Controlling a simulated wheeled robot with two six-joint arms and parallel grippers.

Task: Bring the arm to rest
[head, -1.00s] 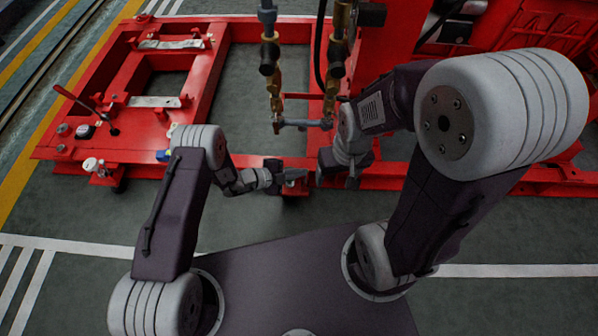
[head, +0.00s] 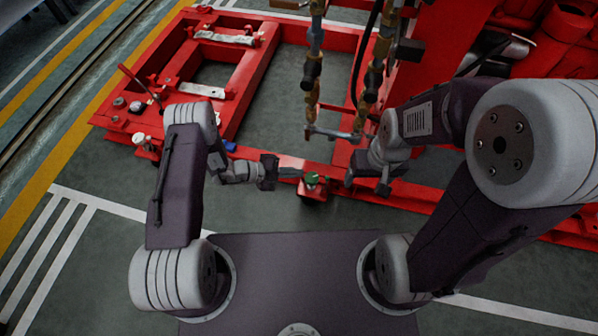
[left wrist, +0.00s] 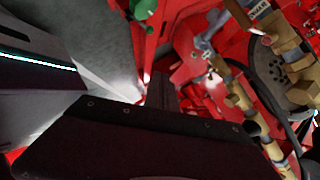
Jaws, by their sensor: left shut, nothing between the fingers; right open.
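My left gripper (head: 290,172) is in front of the red frame's near rail in the head view, pointing right. It is shut, with nothing held. Its dark body fills the lower part of the left wrist view. My left arm is bent, with its elbow raised at the left. My right gripper (head: 367,185) points down by the red frame, right of the left gripper, its fingers apart and empty. The two grippers are apart.
A green-topped part (head: 312,179) stands on the red frame (head: 240,118) just right of my left gripper; green also shows in the left wrist view (left wrist: 144,8). Brass-fitted hoses (head: 312,75) hang behind. Open floor (head: 120,205) lies at the left.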

